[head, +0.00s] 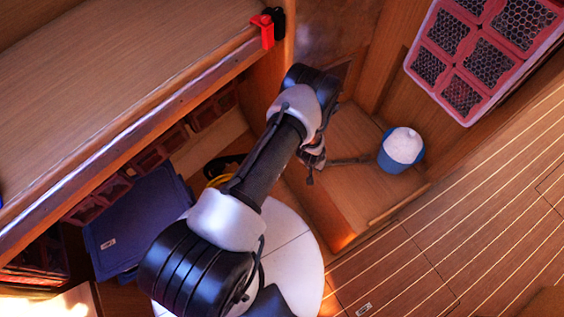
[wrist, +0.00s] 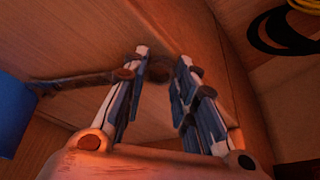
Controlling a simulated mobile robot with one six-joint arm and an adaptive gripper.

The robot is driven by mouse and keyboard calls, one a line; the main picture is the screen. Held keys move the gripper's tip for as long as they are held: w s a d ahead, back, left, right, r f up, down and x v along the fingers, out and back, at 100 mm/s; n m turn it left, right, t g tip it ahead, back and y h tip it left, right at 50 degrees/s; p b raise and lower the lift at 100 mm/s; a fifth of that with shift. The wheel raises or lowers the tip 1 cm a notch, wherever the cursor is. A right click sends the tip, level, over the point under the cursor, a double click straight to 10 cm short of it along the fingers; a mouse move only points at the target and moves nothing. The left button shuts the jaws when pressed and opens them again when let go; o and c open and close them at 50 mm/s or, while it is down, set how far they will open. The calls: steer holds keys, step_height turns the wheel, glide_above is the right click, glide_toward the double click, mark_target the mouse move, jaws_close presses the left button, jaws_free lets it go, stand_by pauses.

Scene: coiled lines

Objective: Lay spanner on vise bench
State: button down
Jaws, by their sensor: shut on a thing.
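The spanner (head: 350,161) is a thin dark bar with its far end close to a blue bucket. In the wrist view its brown shaft (wrist: 80,79) runs from the left to between my fingertips. My gripper (head: 313,164) is shut on its near end, over a low wooden platform (head: 345,130); the fingers also show in the wrist view (wrist: 163,66). I cannot tell whether the spanner touches the platform. A wooden bench top (head: 110,80) fills the upper left, with a red and black fitting (head: 266,28) at its corner, possibly the vise.
The blue bucket (head: 390,160) with white contents stands on the platform right of my gripper. A red mesh crate (head: 465,85) is at upper right. A blue bin (head: 140,225) lies below the bench. The striped floor (head: 450,230) is clear.

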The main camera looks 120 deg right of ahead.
steer(key=shift+s, duration=0.2)
steer(key=c, duration=1.3)
jaws_free()
steer(key=shift+f, duration=0.1)
